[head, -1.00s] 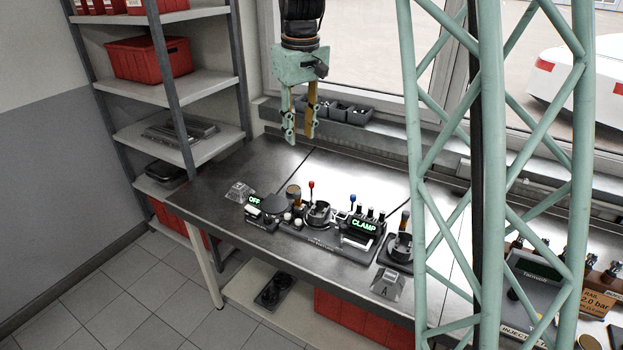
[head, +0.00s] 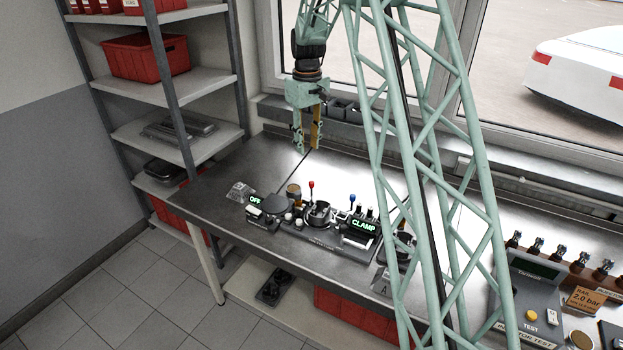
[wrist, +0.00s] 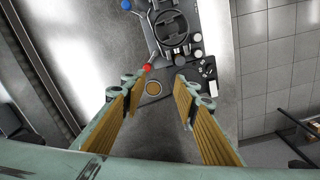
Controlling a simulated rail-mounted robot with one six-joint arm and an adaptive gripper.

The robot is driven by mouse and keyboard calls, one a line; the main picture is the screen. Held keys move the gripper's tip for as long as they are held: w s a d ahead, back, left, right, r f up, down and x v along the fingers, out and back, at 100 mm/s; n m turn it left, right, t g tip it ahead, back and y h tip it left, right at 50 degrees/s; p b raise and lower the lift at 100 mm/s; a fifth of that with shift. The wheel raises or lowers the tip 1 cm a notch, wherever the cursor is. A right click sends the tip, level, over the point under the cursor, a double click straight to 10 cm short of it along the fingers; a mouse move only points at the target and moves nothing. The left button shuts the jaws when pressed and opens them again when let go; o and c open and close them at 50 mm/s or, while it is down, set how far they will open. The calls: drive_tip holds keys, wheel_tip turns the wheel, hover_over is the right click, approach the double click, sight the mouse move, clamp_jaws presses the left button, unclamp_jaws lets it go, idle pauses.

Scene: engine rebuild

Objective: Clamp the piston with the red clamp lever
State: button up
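The red clamp lever (head: 311,184) stands up with its red knob beside a dark round fixture (head: 318,213) on the bench. The red knob also shows in the wrist view (wrist: 147,67), close to the left fingertip in the picture. A dark round part sits in the fixture; I cannot tell for certain that it is the piston. A small display reading CLAMP (head: 363,225) stands right of the fixture. My gripper (head: 307,150) is open and empty above the bench, pointing down behind the fixture. In the wrist view its fingers (wrist: 158,86) are wide apart.
A blue-knobbed lever (head: 351,198) stands right of the red one. A round brown-topped can (head: 293,190) is left of the red lever and shows between my fingers in the wrist view. An OFF display (head: 255,200) is further left. The bench behind is clear.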

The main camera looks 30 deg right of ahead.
drive_tip(key=p, duration=0.1)
hover_over(312, 182)
wheel_tip(312, 182, down, 6)
drive_tip(key=shift+f, duration=0.1)
idle(0.3)
drive_tip(key=shift+f+p, duration=1.15)
drive_tip(key=shift+f, duration=5.65)
drive_tip(key=shift+c, duration=0.5)
drive_tip(key=c, duration=0.8)
